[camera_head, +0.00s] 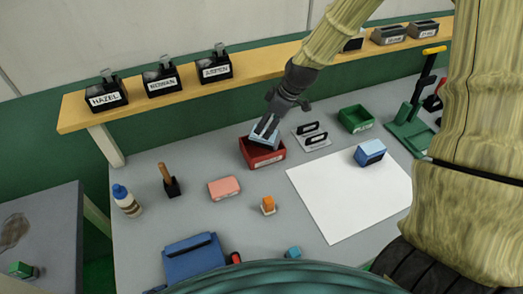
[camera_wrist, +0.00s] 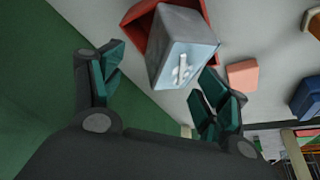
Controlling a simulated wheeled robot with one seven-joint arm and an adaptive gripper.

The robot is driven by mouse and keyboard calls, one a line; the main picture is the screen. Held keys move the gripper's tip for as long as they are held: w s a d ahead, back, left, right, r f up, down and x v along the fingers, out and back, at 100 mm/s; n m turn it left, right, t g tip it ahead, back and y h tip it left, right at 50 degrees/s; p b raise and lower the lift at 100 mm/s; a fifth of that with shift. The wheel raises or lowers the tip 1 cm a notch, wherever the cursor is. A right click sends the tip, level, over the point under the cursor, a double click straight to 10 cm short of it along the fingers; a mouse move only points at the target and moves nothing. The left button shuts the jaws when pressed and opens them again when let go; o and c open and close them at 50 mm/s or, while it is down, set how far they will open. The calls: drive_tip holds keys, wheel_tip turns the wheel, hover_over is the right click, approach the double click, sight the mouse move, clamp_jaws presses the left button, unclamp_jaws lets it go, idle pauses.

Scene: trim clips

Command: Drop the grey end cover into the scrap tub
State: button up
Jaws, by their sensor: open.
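A grey end cover (camera_wrist: 182,50) with a pale blue-grey face and a small white fitting is in the wrist view. It is tilted and sits in or just over a red tub (camera_wrist: 137,14), hiding most of the tub's inside. In the head view the cover (camera_head: 262,137) shows at the red tub's (camera_head: 265,157) upper edge. My gripper (camera_head: 266,124) is open above it, its fingers spread on either side of the cover with gaps visible. A green tub (camera_head: 355,118) stands farther right. The labels on both tubs are too small to read.
A plate with black handles (camera_head: 312,137) stands right of the red tub. A shelf (camera_head: 190,88) with labelled holders runs behind.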

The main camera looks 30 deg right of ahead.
drive_tip(key=v, duration=1)
drive_tip(key=shift+s+r, duration=0.2)
drive_tip(key=shift+r, duration=0.15)
drive_tip(key=shift+d, duration=0.1)
